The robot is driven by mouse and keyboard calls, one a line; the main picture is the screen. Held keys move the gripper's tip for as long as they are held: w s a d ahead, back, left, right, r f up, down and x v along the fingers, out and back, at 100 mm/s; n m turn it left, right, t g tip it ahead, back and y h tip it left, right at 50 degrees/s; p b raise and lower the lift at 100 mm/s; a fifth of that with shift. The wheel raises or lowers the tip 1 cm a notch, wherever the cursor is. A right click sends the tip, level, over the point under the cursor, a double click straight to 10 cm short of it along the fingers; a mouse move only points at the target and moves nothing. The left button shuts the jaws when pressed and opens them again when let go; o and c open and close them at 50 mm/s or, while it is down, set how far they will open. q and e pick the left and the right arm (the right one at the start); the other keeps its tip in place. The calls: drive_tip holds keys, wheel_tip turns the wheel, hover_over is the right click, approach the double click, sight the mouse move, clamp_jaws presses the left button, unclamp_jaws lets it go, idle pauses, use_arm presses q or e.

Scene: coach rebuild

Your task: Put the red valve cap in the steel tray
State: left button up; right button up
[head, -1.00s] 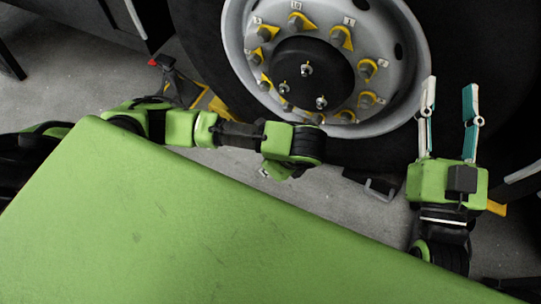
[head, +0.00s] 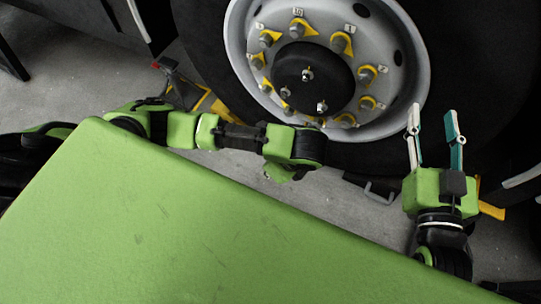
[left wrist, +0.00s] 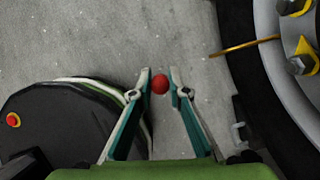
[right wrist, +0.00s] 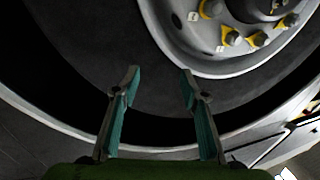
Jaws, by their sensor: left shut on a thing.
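The red valve cap (left wrist: 160,84) shows in the left wrist view as a small red ball between the fingertips of my left gripper (left wrist: 160,88). That gripper is shut on it and holds it over the grey floor. In the head view the left arm's wrist shows near the middle, but its fingers and the cap are hidden. My right gripper (head: 433,112) is open and empty, pointing up in front of the wheel's lower right; it also shows in the right wrist view (right wrist: 160,75). I do not see the steel tray in any view.
A large wheel (head: 405,105) with yellow-marked nuts and a dark tyre stands behind the arms. A yellow and red stand (head: 180,85) is on the floor left of it. A dark bracket (head: 375,190) lies low near the tyre. Bare concrete floor (left wrist: 100,40) is open below the left gripper.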

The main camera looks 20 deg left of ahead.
use_arm(q)
drive_tip(key=shift+r, duration=0.2)
drive_tip(key=shift+r+p, duration=0.25)
drive_tip(key=shift+p, duration=0.4)
drive_tip(key=shift+r+p, duration=0.2)
drive_tip(key=shift+p, duration=0.1)
drive_tip(key=shift+r, duration=0.15)
drive_tip(key=shift+r+p, duration=0.25)
drive_tip(key=shift+p, duration=0.35)
drive_tip(key=shift+r, duration=0.2)
drive_tip(key=shift+r+p, duration=0.2)
drive_tip(key=shift+p, duration=0.4)
drive_tip(key=shift+r, duration=0.1)
use_arm(e)
drive_tip(key=s+d+f+g+h, duration=0.2)
drive_tip(key=s+f+g, duration=0.4)
drive_tip(key=f, duration=0.3)
drive_tip(key=s+d+f+g+h, duration=0.1)
drive_tip(key=s+d+f+g, duration=0.3)
drive_tip(key=s+f, duration=0.5)
drive_tip(key=shift+d+f+m+g+h, duration=0.25)
drive_tip(key=shift+f+m+g+h, duration=0.25)
drive_tip(key=shift+g, duration=0.7)
